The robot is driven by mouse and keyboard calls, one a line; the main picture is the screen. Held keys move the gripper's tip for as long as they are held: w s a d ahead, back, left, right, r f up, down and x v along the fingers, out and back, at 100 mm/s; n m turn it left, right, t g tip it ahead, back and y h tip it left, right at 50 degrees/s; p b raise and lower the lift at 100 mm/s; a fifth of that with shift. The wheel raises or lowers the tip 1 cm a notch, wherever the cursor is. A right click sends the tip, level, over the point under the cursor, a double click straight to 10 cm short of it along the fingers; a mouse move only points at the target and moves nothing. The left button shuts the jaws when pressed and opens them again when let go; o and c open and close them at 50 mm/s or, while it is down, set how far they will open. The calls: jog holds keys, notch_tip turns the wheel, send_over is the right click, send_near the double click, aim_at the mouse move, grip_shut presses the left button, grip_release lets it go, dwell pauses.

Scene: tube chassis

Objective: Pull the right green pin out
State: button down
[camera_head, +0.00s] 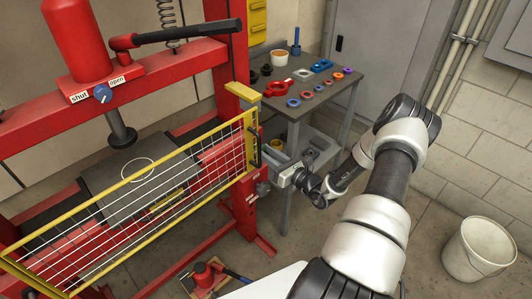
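A red press frame (240,203) stands at the left, with a yellow-edged mesh guard (130,210) across its front. My arm comes from the lower right and bends back to the left. My gripper (273,168) is beside the right upright of the frame, close to it. The gripper's fingers are small and partly merge with the frame behind, so I cannot tell whether they are open or shut, or touching anything. I cannot make out the right green pin; my gripper and wrist cover part of that area.
A grey table (325,95) with coloured rings and small parts stands behind my gripper. A white bucket (478,250) is on the floor at the right. A red jack (205,275) lies at the frame's foot. Floor between table and bucket is clear.

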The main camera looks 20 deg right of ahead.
jog(key=p+v, duration=0.1)
jog(key=v, duration=0.6)
jog(key=shift+f, duration=0.15)
jog(key=c, duration=1.5)
grip_release()
jog(key=shift+s, duration=0.1)
jog(key=shift+o, duration=0.2)
jog(key=p+v, duration=0.1)
jog(key=v, duration=1.6)
jog(key=shift+s, duration=0.2)
jog(key=shift+d, duration=0.1)
